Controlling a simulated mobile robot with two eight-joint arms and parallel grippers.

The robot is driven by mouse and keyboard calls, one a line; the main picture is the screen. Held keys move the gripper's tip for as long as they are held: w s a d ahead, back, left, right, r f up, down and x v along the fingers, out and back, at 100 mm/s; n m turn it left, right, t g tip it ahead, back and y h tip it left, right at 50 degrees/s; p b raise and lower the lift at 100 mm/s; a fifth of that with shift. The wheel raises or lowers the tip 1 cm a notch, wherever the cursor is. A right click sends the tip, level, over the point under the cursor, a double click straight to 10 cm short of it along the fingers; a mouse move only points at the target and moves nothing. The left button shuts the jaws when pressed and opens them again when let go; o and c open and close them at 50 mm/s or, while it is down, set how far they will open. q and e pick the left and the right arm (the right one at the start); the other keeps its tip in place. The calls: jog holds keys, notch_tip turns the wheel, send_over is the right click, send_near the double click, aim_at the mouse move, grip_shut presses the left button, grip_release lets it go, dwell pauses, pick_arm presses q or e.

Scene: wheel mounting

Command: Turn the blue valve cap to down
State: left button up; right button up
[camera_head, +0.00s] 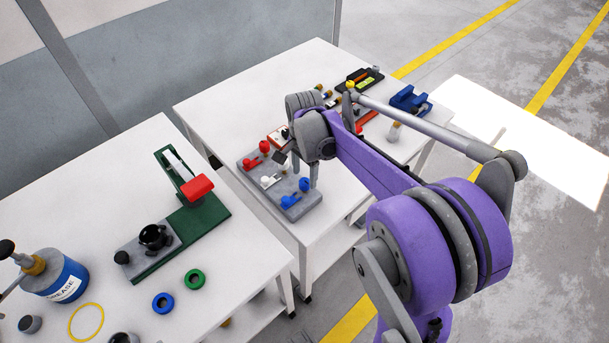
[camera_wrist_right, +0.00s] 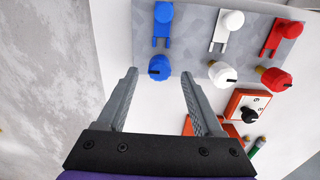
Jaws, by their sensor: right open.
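The blue valve cap (camera_head: 304,184) is at the front right of a grey board (camera_head: 246,160). In the right wrist view the cap (camera_wrist_right: 160,66) is round, with a small dark mark low on its face. My right gripper (camera_head: 304,177) is above the board's blue end, fingers pointing down. In the right wrist view the gripper (camera_wrist_right: 159,73) is open and empty, with the cap showing between its fingertips. A gap shows on both sides; I cannot tell how far down the fingers reach. My left gripper is not in view.
A white cap (camera_wrist_right: 221,74) and a red cap (camera_wrist_right: 276,79) stand in line beside the blue one. An orange-and-white dial box (camera_wrist_right: 247,104) is near the red end. The left table (camera_head: 75,190) carries a green press (camera_head: 205,217) and a grease can (camera_head: 62,277).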

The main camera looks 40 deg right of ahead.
aim_at(304, 181)
notch_tip(304, 181, up, 9)
jog(key=shift+p, duration=0.4)
jog(key=shift+a+r, duration=0.1)
jog(key=s+a+f+n+t+p, duration=0.2)
jog(key=s+a+n, duration=0.5)
jog(key=n, duration=0.1)
jog(key=s+a+f+n+t+p, duration=0.1)
jog(key=s+a+n+t+p, duration=0.1)
jog(key=s+a+n, duration=0.5)
jog(key=shift+a+f+n+t, duration=0.35)
jog(key=shift+a+n+t, duration=0.3)
jog(key=shift+n, duration=0.45)
